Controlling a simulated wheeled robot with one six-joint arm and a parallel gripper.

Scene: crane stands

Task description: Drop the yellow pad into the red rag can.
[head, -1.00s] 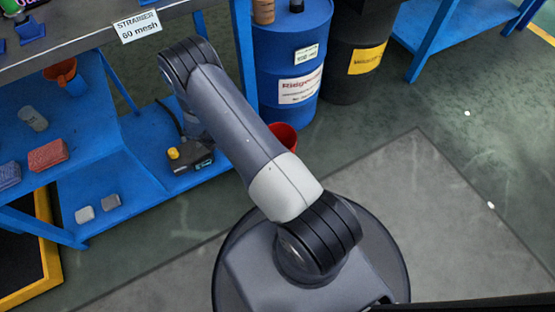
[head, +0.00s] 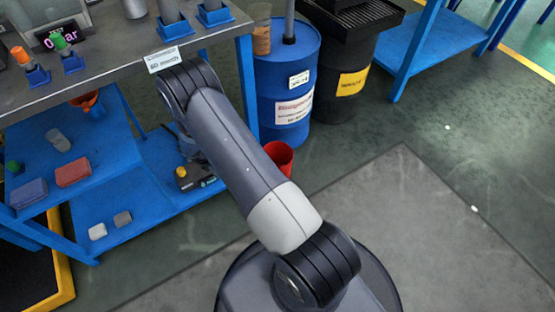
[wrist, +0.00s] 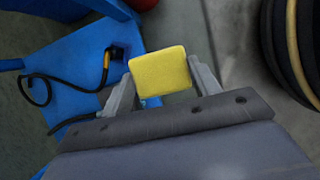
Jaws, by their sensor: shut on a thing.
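The yellow pad (wrist: 160,72) is held between the two fingers of my gripper (wrist: 162,88) in the wrist view, and the gripper is shut on it. In the head view the gripper and pad are hidden behind my arm. The red can (head: 279,157) stands on the floor in the head view, just right of the blue bench and in front of the blue drum, partly covered by my arm. A small red patch at the top edge of the wrist view (wrist: 142,4) may be the can; too little shows to be sure.
The blue bench (head: 110,155) with a lower shelf holds red and blue blocks and small grey pieces. A blue drum (head: 286,85) and a black drum (head: 345,80) stand behind the red can. A black cable (wrist: 62,88) lies on the blue surface.

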